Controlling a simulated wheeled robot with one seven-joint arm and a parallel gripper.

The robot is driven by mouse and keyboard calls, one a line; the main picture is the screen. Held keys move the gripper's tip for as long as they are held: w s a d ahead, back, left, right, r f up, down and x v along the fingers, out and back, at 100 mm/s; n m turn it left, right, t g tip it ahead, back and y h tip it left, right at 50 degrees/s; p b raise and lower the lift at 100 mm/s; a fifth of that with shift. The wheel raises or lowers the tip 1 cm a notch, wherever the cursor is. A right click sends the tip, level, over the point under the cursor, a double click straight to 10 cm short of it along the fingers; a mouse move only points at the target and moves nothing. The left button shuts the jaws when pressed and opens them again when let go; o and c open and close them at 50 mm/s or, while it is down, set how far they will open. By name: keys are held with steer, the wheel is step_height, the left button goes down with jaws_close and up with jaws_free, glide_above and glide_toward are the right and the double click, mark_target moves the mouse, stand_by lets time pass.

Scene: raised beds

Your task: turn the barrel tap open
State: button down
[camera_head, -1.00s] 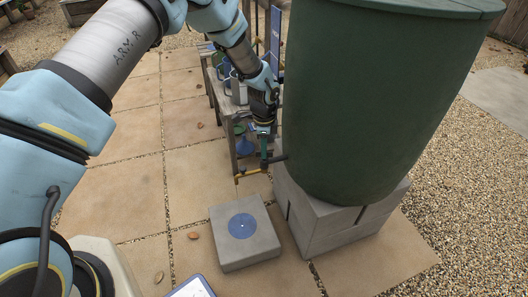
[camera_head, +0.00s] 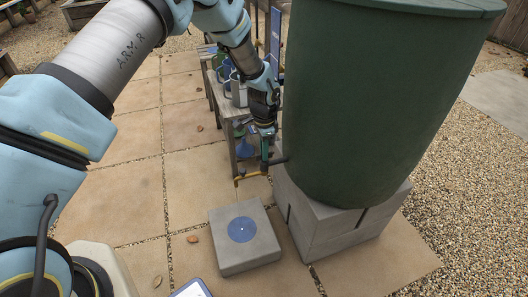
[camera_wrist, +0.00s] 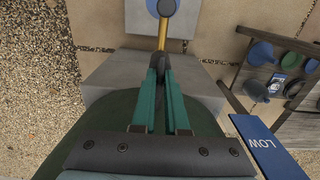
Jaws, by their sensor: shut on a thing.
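The barrel tap (camera_head: 279,161) is a dark fitting low on the left side of the green barrel (camera_head: 375,100). A yellow bar (camera_head: 250,176) shows at the tap, sticking out to the left; it also shows in the wrist view (camera_wrist: 162,36). My gripper (camera_head: 266,152) reaches down from above beside the barrel. Its green fingers (camera_wrist: 159,82) are shut on the dark upper part of the tap, most of which they hide. I cannot tell the exact angle of the gripped part.
The barrel stands on grey blocks (camera_head: 335,236). A grey slab with a blue disc (camera_head: 242,229) lies on the paving in front of the tap. A wooden shelf (camera_head: 228,125) with cans stands close behind my gripper. A blue LOW sign (camera_wrist: 262,145) is beside the barrel.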

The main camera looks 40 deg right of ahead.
steer(key=c, duration=0.9)
jaws_free()
steer(key=shift+c, duration=0.2)
steer(key=shift+r, duration=0.15)
step_height(320, 180, up, 10)
steer(key=shift+r, duration=0.25)
